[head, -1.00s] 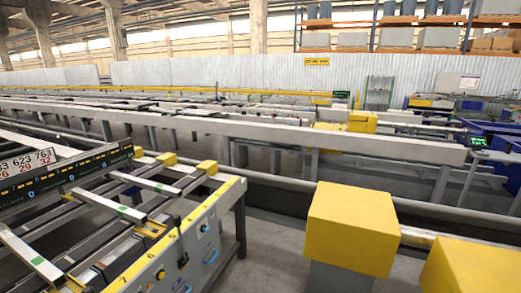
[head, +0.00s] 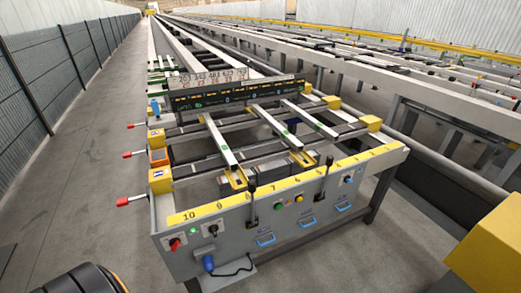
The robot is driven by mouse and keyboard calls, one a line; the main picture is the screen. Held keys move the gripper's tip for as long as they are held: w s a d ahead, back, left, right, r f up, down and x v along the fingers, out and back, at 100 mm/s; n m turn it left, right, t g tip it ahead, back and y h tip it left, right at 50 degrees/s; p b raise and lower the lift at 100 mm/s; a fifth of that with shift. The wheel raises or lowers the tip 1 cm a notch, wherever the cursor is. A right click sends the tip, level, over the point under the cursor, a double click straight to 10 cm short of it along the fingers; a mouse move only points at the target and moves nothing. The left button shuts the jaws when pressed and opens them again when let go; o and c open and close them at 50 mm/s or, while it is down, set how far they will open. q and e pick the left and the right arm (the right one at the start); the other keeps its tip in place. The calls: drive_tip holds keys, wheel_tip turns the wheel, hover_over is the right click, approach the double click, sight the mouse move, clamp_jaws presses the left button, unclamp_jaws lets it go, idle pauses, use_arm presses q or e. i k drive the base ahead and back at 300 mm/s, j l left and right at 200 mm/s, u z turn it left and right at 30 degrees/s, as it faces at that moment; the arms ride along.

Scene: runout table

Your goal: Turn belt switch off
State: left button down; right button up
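The runout table (head: 216,216) stands ahead with its grey front panel facing me. On the panel's left end are a red rotary knob (head: 175,243), a small green lamp (head: 193,231) and a black rotary switch (head: 211,230). Further right are a green button (head: 277,206), a yellow button (head: 299,197) and a blue knob (head: 348,180). Two black levers stand up on the panel, a left lever (head: 251,205) and a right lever (head: 324,180). The labels are too small to read, so I cannot tell which control is the belt switch. Neither gripper is in view.
Red-tipped handles (head: 132,200) stick out from the table's left side. A yellow block (head: 490,245) stands close at the right. A grey mesh fence (head: 50,75) runs along the left. The concrete floor (head: 85,190) between fence and table is clear.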

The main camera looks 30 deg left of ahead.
sight(175, 243)
drive_tip(key=u, duration=1)
